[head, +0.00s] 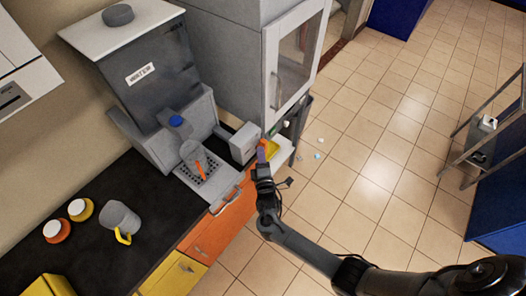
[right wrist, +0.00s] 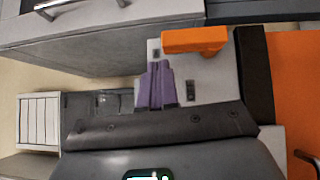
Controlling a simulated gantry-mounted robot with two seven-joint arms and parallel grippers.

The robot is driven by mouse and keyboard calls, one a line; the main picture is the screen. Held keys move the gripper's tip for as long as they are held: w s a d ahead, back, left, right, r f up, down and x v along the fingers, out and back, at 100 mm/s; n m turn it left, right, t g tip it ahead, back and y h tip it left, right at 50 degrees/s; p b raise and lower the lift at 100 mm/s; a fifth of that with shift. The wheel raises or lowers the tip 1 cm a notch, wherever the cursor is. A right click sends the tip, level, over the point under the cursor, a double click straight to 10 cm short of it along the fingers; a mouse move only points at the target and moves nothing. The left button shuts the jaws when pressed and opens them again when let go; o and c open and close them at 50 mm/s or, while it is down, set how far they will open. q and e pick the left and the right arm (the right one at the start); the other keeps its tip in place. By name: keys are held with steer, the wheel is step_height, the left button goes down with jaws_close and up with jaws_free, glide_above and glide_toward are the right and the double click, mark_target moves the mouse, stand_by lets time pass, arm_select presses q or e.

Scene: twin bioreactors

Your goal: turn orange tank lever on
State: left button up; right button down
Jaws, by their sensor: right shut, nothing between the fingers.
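An orange lever (right wrist: 195,40) shows in the right wrist view as a block-shaped bar on a pale panel (right wrist: 215,80). My right gripper (right wrist: 156,66) has purple fingers pressed together with nothing between them. Its tips are just below and left of the lever's left end; I cannot tell whether they touch it. In the head view the right gripper (head: 262,150) is beside the small grey box at the counter's right end, and it largely hides the lever there. An orange cabinet front (head: 215,226) is below the counter. My left gripper is not in view.
A water dispenser (head: 145,85) stands behind a jug with an orange handle (head: 194,156). A grey jug with a yellow handle (head: 119,221) and two lidded jars (head: 57,230) stand on the black counter. A tall grey cabinet (head: 230,60) rises behind the gripper. The tiled floor (head: 375,165) is mostly clear.

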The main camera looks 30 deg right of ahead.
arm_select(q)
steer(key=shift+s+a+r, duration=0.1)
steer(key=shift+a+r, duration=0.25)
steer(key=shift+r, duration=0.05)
arm_select(e)
steer(key=a+v, duration=0.1)
steer(key=v, duration=1)
steer(key=shift+a+r, duration=0.3)
steer(key=shift+r, duration=0.05)
steer(key=shift+w, duration=0.1)
steer(key=shift+f, duration=0.1)
